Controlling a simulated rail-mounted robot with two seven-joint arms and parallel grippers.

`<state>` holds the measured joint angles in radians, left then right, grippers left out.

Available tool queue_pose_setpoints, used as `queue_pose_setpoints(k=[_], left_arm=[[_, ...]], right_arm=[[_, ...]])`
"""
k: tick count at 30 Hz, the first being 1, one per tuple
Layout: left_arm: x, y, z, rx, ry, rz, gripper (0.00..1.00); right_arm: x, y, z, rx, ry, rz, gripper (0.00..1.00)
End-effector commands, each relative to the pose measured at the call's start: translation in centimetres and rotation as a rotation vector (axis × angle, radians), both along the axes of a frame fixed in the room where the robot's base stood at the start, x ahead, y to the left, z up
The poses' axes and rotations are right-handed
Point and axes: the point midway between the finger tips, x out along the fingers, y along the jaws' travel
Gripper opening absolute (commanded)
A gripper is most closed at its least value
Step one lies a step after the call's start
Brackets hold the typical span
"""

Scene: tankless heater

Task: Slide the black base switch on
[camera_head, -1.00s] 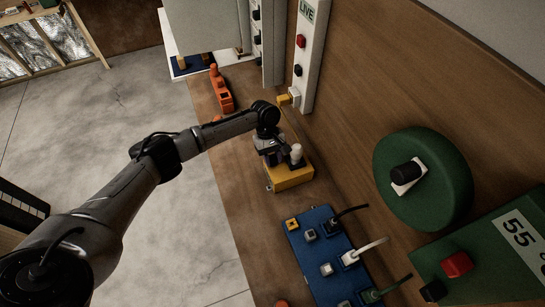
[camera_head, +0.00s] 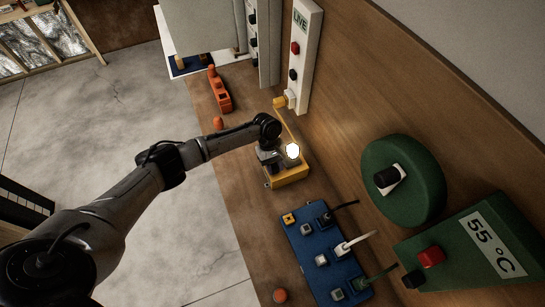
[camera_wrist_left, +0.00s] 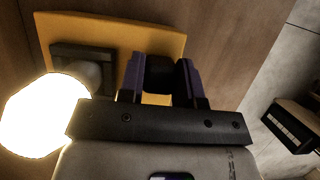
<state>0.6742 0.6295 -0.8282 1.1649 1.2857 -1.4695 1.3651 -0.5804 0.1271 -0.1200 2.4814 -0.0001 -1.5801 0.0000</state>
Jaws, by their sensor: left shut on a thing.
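The yellow base (camera_head: 290,178) sits on the wooden bench, with a brightly glowing bulb (camera_head: 292,151) standing on it. In the left wrist view, the base (camera_wrist_left: 115,34) fills the upper part, and the glowing bulb (camera_wrist_left: 42,115) is at the left in its dark socket. My left gripper (camera_head: 270,161) is down at the base, beside the bulb. In the left wrist view, its two fingers (camera_wrist_left: 160,80) are closed on the black base switch (camera_wrist_left: 159,72), which shows between them. The head view hides the switch behind the gripper. My right gripper is not in view.
A blue panel (camera_head: 308,262) with several sockets and plugged cables lies nearer on the bench. An orange tool (camera_head: 219,90) lies farther back. A white strip marked LIVE (camera_head: 302,55), a green round dial (camera_head: 412,200) and a green 55 °C box (camera_head: 450,240) are along the wall.

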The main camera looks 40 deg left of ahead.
Motion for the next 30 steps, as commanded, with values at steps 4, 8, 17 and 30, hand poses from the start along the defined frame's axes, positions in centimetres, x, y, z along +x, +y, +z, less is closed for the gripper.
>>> queue_pose_setpoints(k=[4,8,17,30], left_arm=[[0.0,-0.4,0.2,-0.006,0.001,-0.003,0.00],[0.0,-0.5,0.2,-0.008,0.001,-0.004,0.00],[-0.1,-0.4,0.2,-0.006,0.001,-0.003,0.53],[0.2,0.1,1.2,-0.004,-0.001,-0.001,0.57]], right_arm=[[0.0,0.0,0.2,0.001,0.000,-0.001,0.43],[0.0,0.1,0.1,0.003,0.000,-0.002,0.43],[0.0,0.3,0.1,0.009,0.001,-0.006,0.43],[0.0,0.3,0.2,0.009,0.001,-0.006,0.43]])
